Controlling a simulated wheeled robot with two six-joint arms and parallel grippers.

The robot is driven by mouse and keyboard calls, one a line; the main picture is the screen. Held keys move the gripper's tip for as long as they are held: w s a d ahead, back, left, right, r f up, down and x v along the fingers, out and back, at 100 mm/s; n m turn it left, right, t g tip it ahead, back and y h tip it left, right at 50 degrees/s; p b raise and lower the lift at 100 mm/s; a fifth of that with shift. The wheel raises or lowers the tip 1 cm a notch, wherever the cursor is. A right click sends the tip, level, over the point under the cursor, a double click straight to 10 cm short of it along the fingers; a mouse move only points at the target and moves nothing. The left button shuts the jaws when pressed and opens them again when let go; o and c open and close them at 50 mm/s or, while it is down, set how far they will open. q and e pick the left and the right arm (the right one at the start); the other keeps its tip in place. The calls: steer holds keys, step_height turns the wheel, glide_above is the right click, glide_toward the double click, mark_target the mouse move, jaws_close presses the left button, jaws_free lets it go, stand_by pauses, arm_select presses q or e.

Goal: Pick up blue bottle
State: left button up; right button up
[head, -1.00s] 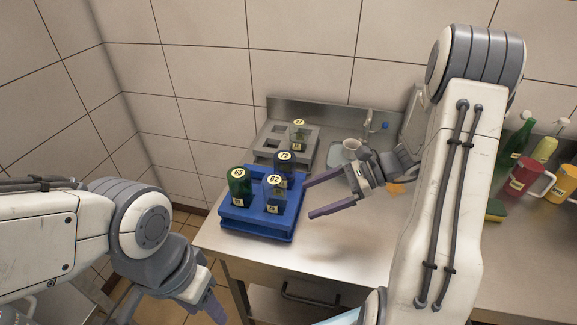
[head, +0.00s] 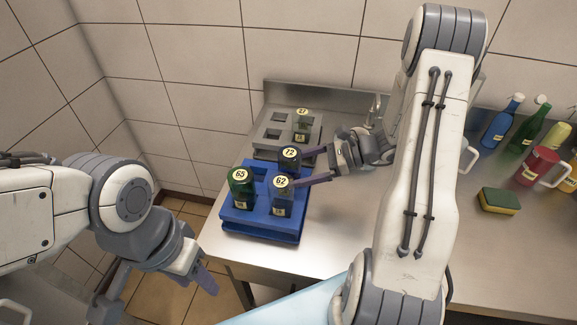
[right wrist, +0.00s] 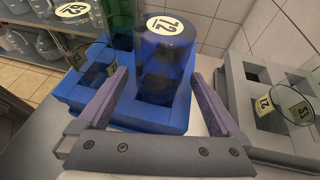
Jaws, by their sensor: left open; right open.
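A dark blue bottle labelled 72 (head: 290,163) stands in the back right part of the blue rack (head: 255,232). In the right wrist view the same blue bottle (right wrist: 163,65) stands upright, framed by the two fingers. My right gripper (head: 314,166) is open, its fingertips close to the 72 bottle from the right; contact cannot be told. A second blue bottle (head: 503,119), with a white cap, stands at the far right. My left gripper (head: 158,291) is open and empty, low at the left, off the table's edge.
The rack also holds a green bottle 65 (head: 241,187) and a clear-topped bottle 62 (head: 281,194) near my right fingers. A grey rack (head: 268,150) with jar 27 (head: 302,124) stands behind. A sponge (head: 498,201) and red mug (head: 534,168) are right.

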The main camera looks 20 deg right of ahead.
steer(key=p+x, duration=0.1)
steer(key=x, duration=0.3)
steer(key=shift+a+r, duration=0.1)
steer(key=shift+a, duration=0.2)
steer(key=shift+w+a+f, duration=0.15)
steer(key=shift+a+f, duration=0.05)
steer(key=shift+a, duration=0.15)
steer(key=c, duration=1.5)
